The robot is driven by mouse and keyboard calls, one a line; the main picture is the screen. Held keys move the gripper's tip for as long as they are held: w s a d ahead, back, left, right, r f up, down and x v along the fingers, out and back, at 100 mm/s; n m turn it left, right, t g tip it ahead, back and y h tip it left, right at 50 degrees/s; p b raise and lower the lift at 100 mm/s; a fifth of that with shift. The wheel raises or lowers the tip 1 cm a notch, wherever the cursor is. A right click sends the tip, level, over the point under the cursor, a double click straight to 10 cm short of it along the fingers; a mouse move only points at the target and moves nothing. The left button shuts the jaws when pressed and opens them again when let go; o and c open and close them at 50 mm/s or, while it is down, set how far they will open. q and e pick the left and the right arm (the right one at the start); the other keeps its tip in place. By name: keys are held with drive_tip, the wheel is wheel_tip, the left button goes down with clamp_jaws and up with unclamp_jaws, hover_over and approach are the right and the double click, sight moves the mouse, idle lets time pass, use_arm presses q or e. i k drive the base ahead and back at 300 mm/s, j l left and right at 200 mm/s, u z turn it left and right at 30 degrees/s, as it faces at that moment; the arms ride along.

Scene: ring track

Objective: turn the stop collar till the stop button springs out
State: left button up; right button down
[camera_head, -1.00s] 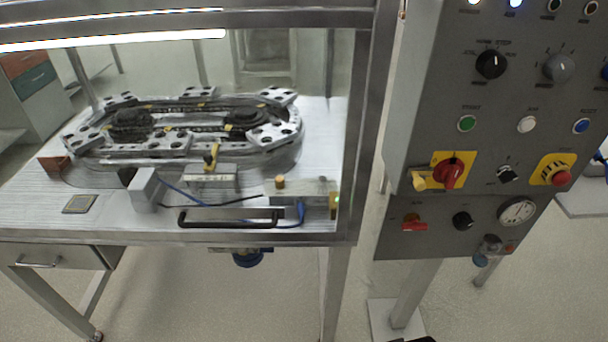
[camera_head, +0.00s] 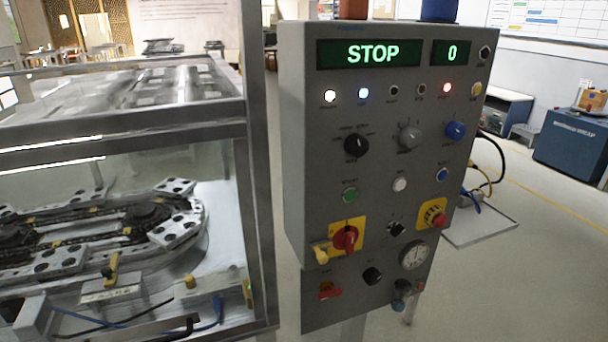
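The stop button (camera_head: 439,220) is a small red knob on a yellow square plate (camera_head: 424,208), on the right of the grey control panel (camera_head: 300,180). The stop collar around it is too small to make out clearly. I cannot tell for sure whether the button is in or out. The panel display (camera_head: 372,53) reads STOP, and a second display (camera_head: 452,53) reads 0. Neither of my grippers is in view.
A red rotary switch (camera_head: 346,238) on a yellow plate sits left of the stop button. A pressure gauge (camera_head: 414,255) is just below it. The glazed ring track cabinet (camera_head: 262,200) stands left of the panel. Open floor (camera_head: 500,290) lies to the right.

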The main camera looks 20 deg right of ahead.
sight(431, 214)
drive_tip(key=z, duration=1.45)
